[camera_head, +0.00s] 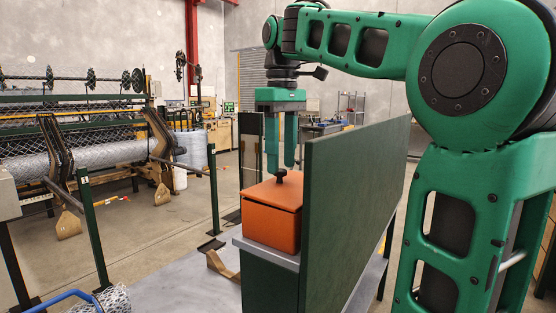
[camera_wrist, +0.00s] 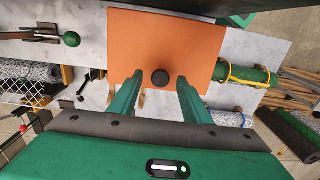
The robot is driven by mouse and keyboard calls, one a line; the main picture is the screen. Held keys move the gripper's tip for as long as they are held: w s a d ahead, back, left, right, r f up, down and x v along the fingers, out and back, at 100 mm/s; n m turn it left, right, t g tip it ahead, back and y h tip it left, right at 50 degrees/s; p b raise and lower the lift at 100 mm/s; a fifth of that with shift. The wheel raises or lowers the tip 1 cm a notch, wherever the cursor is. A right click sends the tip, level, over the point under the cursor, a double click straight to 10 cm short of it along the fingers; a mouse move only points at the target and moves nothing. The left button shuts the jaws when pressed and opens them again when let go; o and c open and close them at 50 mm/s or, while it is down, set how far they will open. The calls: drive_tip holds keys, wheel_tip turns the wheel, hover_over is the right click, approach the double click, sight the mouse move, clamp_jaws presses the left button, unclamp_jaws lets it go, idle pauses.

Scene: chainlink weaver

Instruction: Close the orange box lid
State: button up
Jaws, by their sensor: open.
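The orange box (camera_head: 270,228) stands on a grey-topped dark green cabinet. Its orange lid (camera_head: 262,191) lies across the top, with no clear gap showing; I cannot tell if it is fully seated. A black knob (camera_head: 281,176) stands up from the lid. My green gripper (camera_head: 281,168) points straight down over the lid, with its fingertips near the knob. In the wrist view, the lid (camera_wrist: 190,45) lies beyond the fingers, and the knob (camera_wrist: 160,78) shows between the two open fingers of my gripper (camera_wrist: 159,80). The gripper is empty.
A tall dark green panel (camera_head: 345,210) stands close to the right of the box. A brown bracket (camera_head: 222,266) lies left of the cabinet. Green posts (camera_head: 92,232) and a wire-weaving machine (camera_head: 85,140) are at the left. Rolls of mesh (camera_wrist: 248,74) show beside the box in the wrist view.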

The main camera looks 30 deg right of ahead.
drive_tip(key=shift+f, duration=0.2)
clamp_jaws()
drive_tip(key=shift+w+a+f, duration=0.2)
drive_tip(key=shift+w+f, duration=0.1)
drive_tip(key=shift+f, duration=0.45)
drive_tip(key=shift+w+a+f, duration=0.1)
drive_tip(key=shift+w+f, duration=0.1)
drive_tip(key=shift+w, duration=0.1)
drive_tip(key=shift+c, duration=0.2)
unclamp_jaws()
drive_tip(key=shift+o, duration=0.2)
drive_tip(key=shift+r, duration=0.1)
drive_tip(key=shift+r, duration=0.1)
